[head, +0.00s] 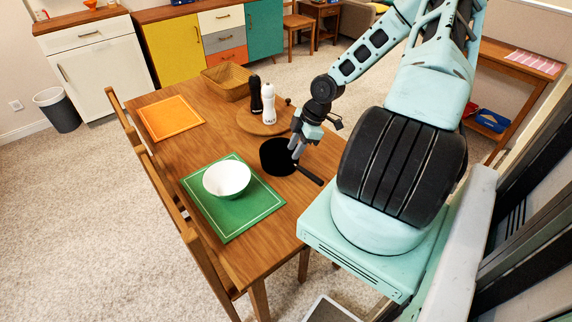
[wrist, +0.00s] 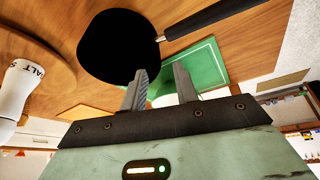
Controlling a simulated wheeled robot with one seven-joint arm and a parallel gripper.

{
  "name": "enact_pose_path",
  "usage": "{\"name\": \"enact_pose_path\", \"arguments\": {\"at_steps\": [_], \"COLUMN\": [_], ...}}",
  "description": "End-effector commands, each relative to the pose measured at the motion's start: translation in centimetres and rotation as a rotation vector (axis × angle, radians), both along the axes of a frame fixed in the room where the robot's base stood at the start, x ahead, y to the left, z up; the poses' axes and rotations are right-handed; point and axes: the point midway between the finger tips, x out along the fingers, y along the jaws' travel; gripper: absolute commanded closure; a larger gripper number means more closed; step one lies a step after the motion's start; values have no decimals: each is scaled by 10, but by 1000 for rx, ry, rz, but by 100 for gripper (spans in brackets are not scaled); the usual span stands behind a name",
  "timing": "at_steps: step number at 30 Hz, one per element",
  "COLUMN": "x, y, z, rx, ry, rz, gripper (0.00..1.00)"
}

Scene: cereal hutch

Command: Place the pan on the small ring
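The black pan (head: 274,158) lies on the wooden table, its handle (head: 310,176) pointing to the lower right. In the wrist view the pan (wrist: 117,46) is at the top, with its handle (wrist: 212,19) running to the upper right. My gripper (head: 297,150) is over the right side of the pan. In the wrist view my gripper (wrist: 160,80) has its two fingers apart with nothing between them. One fingertip overlaps the pan's edge in that picture; I cannot tell whether it touches. I cannot make out a small ring in either view.
A round wooden board (head: 246,123) behind the pan carries a black shaker (head: 256,95) and a white salt shaker (head: 269,104). A white bowl (head: 227,178) sits on a green placemat (head: 237,222). An orange placemat (head: 171,118) and a basket (head: 228,82) are farther back.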

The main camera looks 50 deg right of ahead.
Motion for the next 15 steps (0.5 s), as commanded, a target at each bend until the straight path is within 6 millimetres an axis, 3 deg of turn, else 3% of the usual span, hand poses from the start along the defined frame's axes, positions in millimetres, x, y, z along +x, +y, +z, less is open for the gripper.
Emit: {"name": "enact_pose_path", "arguments": {"at_steps": [6, 15], "x": [10, 19], "y": [12, 17], "z": [-37, -57], "rx": [0, 2], "ry": [2, 1], "rz": [3, 1], "gripper": [70, 70]}}
